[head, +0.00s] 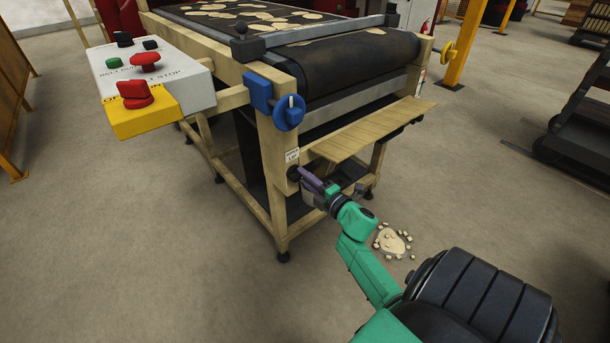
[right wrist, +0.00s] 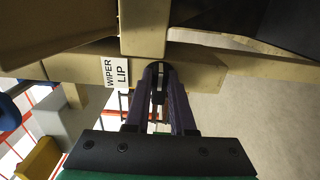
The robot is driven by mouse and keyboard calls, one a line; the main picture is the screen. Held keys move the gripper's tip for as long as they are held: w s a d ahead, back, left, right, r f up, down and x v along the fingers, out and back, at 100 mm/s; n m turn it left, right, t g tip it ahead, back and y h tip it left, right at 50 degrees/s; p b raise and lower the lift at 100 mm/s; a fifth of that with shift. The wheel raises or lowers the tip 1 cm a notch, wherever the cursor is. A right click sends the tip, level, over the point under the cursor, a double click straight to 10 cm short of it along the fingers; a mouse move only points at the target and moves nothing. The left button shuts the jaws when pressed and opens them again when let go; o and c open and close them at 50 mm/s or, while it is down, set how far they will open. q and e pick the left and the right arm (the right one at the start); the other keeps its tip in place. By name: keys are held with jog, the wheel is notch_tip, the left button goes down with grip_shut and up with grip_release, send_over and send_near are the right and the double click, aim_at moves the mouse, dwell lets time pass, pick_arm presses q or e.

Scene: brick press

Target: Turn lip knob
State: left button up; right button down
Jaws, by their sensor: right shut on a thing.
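The lip knob (head: 293,174) is a small dark knob on the front post of the belt machine, just below a white label (head: 292,155). In the right wrist view the label (right wrist: 116,73) reads "WIPER LIP", and the dark knob (right wrist: 158,82) sits between the purple fingertips. My right gripper (head: 302,174) is shut on the knob, which its fingers partly hide. The wooden lip board (head: 372,132) sticks out from the machine's front below the roller. My left gripper is not in view.
A blue handwheel (head: 289,113) is above the label. A control box (head: 150,75) with a red stop button and a red switch on a yellow base juts out at left. Pale scraps (head: 392,241) lie on the floor. The floor in front is otherwise open.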

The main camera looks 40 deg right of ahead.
dwell(0.3)
jog(key=c, duration=0.8)
grip_release()
jog(key=shift+o, duration=0.2)
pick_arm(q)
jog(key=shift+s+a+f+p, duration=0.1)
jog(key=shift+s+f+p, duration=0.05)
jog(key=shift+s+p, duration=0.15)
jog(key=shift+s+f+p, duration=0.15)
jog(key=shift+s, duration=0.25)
pick_arm(e)
jog(key=s, duration=1.4)
jog(key=shift+s+a, duration=0.15)
jog(key=shift+s, duration=0.2)
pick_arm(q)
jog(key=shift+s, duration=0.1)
